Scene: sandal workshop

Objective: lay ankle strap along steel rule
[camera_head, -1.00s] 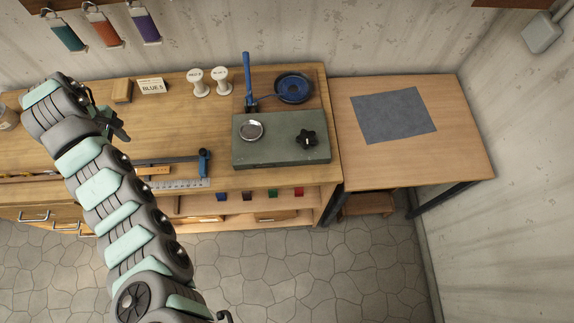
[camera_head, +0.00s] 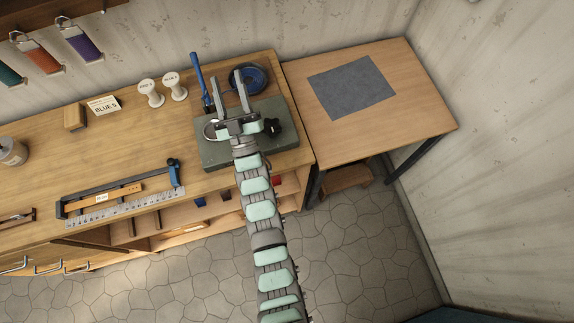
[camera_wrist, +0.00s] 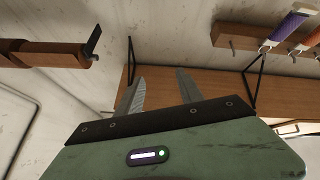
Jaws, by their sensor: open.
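The steel rule (camera_head: 125,208) lies along the front edge of the workbench at left, marked side visible. A long dark bar with a blue end (camera_head: 120,185) and a labelled orange-brown strip (camera_head: 103,197) lie just behind it. I cannot tell which thing is the ankle strap. Purple (camera_head: 80,42) and orange (camera_head: 37,57) strap-like pieces hang on the wall at upper left; they also show in the wrist view, purple (camera_wrist: 288,30) at upper right. My gripper (camera_head: 226,84) is open and empty over the green slab, well right of the rule; its fingers (camera_wrist: 160,88) are spread.
The green slab (camera_head: 222,152) carries a round metal dish and a black knob. Behind it are a blue lever (camera_head: 200,78) and a blue ring-shaped dish (camera_head: 259,77). White spools (camera_head: 151,93) stand nearby. The side table bears a grey mat (camera_head: 352,88).

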